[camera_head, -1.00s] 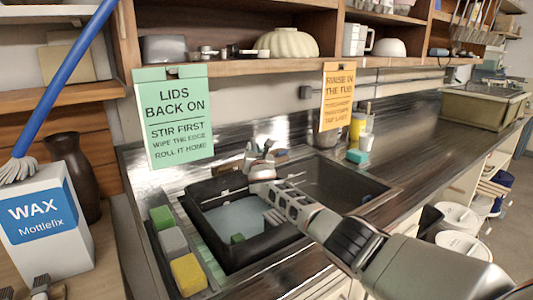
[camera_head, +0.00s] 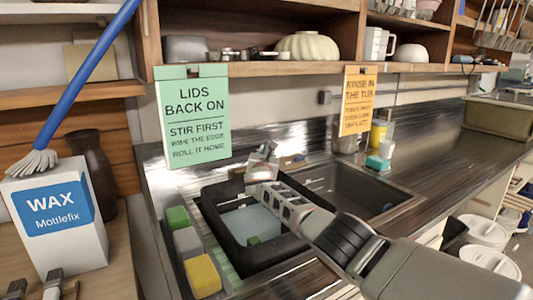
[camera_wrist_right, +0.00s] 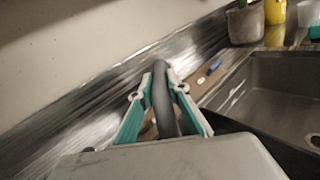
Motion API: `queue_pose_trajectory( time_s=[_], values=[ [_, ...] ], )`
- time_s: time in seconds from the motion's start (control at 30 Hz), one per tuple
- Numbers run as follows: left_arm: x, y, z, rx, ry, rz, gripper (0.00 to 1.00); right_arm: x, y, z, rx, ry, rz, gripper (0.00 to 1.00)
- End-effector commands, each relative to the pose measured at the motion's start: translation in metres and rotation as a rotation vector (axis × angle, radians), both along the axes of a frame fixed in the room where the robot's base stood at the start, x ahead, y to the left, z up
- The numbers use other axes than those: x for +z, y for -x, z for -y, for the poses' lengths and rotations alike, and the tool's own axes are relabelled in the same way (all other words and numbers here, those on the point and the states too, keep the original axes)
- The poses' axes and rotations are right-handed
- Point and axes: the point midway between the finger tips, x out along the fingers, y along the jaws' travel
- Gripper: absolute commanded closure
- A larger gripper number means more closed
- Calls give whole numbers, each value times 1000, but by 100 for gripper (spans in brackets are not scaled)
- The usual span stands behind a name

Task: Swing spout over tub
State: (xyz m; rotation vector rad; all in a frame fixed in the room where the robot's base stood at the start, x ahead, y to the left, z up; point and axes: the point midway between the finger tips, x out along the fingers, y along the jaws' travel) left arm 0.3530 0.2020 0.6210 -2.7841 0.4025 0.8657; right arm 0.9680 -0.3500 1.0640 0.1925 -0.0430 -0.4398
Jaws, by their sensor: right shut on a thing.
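The black tub (camera_head: 213,222) sits in the left part of the sink, with pale water (camera_head: 262,217) and a small green piece in it. The spout (camera_wrist_right: 161,84) is a smooth grey curved tube in the right wrist view. My right gripper (camera_wrist_right: 160,100) is shut on it, with its teal and white fingers on either side. In the head view my right gripper (camera_head: 263,160) is at the back edge of the tub, and the spout is mostly hidden there. My left gripper is not in view.
The empty sink basin (camera_head: 345,188) lies right of the tub. Green, grey and yellow sponges (camera_head: 203,276) line the tub's left. A green sign (camera_head: 195,120) and an orange sign (camera_head: 357,104) hang above. A wax box (camera_head: 58,225) and blue-handled mop stand at left.

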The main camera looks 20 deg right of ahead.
Motion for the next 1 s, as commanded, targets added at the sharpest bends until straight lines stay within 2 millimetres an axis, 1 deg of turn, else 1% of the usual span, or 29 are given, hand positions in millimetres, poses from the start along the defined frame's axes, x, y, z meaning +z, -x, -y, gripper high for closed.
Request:
queue_pose_trajectory(
  time_s=[0.07,0.1,0.13,0.47,0.67,1.0],
  values=[
    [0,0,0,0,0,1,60,-1,0,1,-1,-1,-1,100],
    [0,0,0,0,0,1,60,-1,0,1,-1,-1,-1,74],
    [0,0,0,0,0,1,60,-1,0,1,-1,-1,-1,67],
    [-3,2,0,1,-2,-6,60,0,0,0,0,-1,0,67],
    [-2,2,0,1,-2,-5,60,-2,3,-4,4,-2,1,67],
    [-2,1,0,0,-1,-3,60,-2,21,-13,4,-4,2,67]
  ],
)
